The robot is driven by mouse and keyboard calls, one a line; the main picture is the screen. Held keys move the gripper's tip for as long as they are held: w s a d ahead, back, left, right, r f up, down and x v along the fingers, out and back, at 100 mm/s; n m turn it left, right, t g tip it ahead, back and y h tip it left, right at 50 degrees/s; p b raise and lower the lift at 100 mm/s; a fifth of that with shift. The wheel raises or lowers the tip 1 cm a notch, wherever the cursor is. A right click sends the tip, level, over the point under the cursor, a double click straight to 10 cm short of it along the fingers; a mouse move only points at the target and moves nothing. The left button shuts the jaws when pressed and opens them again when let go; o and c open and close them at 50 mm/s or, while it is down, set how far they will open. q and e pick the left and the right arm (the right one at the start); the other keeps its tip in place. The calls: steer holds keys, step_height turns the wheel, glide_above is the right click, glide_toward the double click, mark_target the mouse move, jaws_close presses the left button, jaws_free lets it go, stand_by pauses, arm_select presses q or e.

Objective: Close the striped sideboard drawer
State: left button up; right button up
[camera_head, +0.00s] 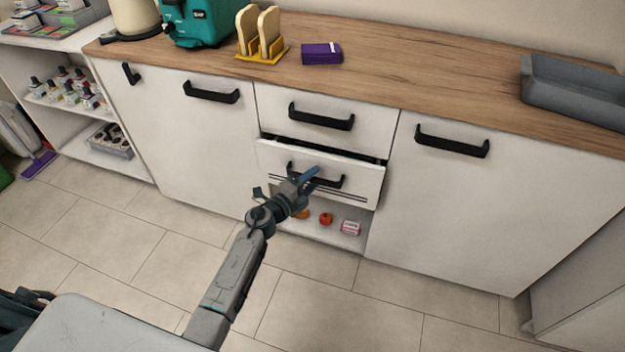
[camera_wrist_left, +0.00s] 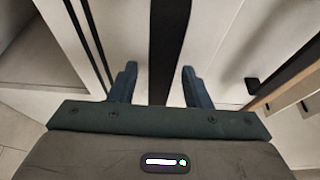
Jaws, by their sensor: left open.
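The striped drawer (camera_head: 352,187) is the white lower drawer in the middle of the sideboard, with dark stripes along its bottom edge. It stands out a little, with a dark gap above its front. Its black handle (camera_head: 330,181) is partly hidden by my left gripper (camera_head: 305,181). In the left wrist view, my left gripper (camera_wrist_left: 158,78) is open. The dark handle bar (camera_wrist_left: 164,45) runs between its spread fingers, and I cannot tell whether they touch it. The stripes (camera_wrist_left: 88,40) show left of the bar. My right gripper is not in view.
A closed drawer (camera_head: 300,105) sits above, and an open shelf (camera_head: 340,239) with small items lies below. Cabinet doors (camera_head: 200,130) flank the drawers. The worktop (camera_head: 400,70) holds a toast rack (camera_head: 260,35), a purple box (camera_head: 321,53) and a grey tray (camera_head: 570,90). The floor in front is clear.

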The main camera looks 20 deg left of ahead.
arm_select(q)
steer(key=shift+w+d, duration=0.1)
steer(key=shift+w, duration=0.15)
jaws_close()
steer(key=w, duration=0.4)
steer(key=shift+w+r+b, duration=0.2)
steer(key=shift+b, duration=0.1)
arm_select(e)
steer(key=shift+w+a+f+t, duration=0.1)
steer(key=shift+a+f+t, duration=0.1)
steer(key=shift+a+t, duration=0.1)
arm_select(q)
steer(key=shift+c, duration=1)
jaws_free()
steer(key=shift+o, duration=1)
steer(key=shift+f, duration=0.1)
steer(key=shift+w, duration=0.1)
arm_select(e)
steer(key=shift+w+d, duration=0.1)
